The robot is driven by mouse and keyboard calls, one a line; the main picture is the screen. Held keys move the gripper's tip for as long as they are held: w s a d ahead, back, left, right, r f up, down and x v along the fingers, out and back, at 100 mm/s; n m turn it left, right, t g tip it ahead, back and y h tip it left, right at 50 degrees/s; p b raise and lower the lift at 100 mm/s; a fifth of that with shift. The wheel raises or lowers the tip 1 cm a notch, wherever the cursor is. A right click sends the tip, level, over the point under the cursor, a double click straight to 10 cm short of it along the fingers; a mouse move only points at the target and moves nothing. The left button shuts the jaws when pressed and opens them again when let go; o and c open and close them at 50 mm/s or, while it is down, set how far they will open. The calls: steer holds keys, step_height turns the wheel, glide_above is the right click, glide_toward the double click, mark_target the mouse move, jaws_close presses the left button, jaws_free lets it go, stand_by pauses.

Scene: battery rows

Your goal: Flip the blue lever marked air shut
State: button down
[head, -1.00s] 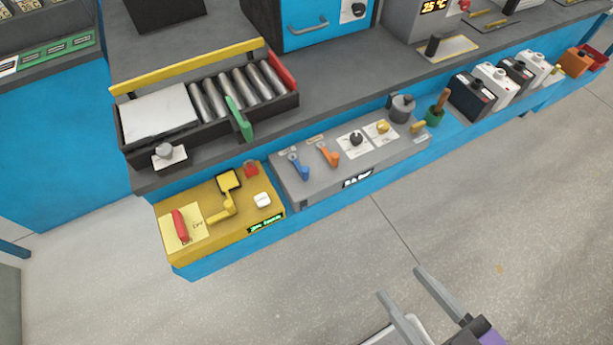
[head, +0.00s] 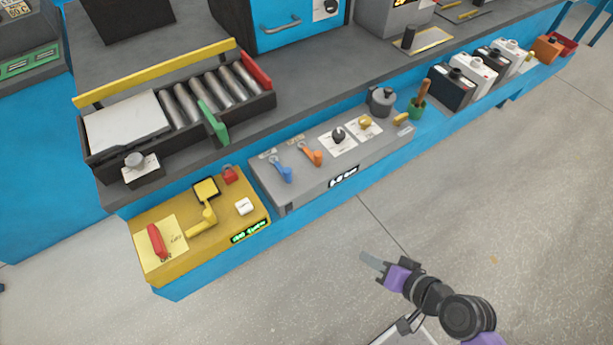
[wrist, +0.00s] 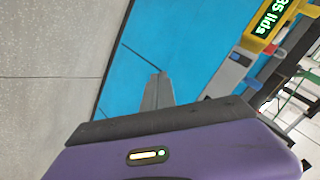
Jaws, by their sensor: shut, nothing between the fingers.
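The blue lever (head: 281,170) stands on the grey control box at the front of the bench in the head view. A small label lies by it, too small to read. An orange lever (head: 311,154) is just to its right. My gripper (head: 371,262) is shut and empty over the floor in front of the bench, well apart from the blue lever. In the wrist view its fingers (wrist: 158,92) are together, pointing toward the blue bench front.
The grey box (head: 300,190) also carries black and yellow knobs. A yellow box (head: 150,268) with a red lever (head: 156,241) stands to the left. A roller tray (head: 90,160) is behind. Several batteries (head: 452,88) stand at the right. Open floor lies in front.

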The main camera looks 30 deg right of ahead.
steer(key=w+d+m+y+b, duration=0.1)
steer(key=w+m+y+b, duration=0.15)
steer(key=w, duration=0.45)
steer(key=n+t+y+b, duration=0.1)
steer(key=t+y+b, duration=0.1)
steer(key=t+y, duration=0.35)
glide_toward(307, 181)
steer(key=d+r+g+y, duration=0.1)
steer(key=d+r+y, duration=0.15)
steer(key=d, duration=0.25)
steer(key=shift+r+h, duration=0.2)
steer(key=shift+h, duration=0.25)
steer(key=shift+w+a, duration=0.1)
steer(key=shift+a, duration=0.05)
steer(key=p+x, duration=0.1)
steer(key=x, duration=0.8)
steer(key=shift+w+a, duration=0.2)
steer(key=shift+a, duration=0.05)
steer(key=a, duration=0.1)
steer(key=a+p, duration=0.1)
steer(key=a, duration=0.1)
steer(key=shift+w+r, duration=0.1)
steer(key=shift+w, duration=0.25)
steer(key=shift+a, duration=0.5)
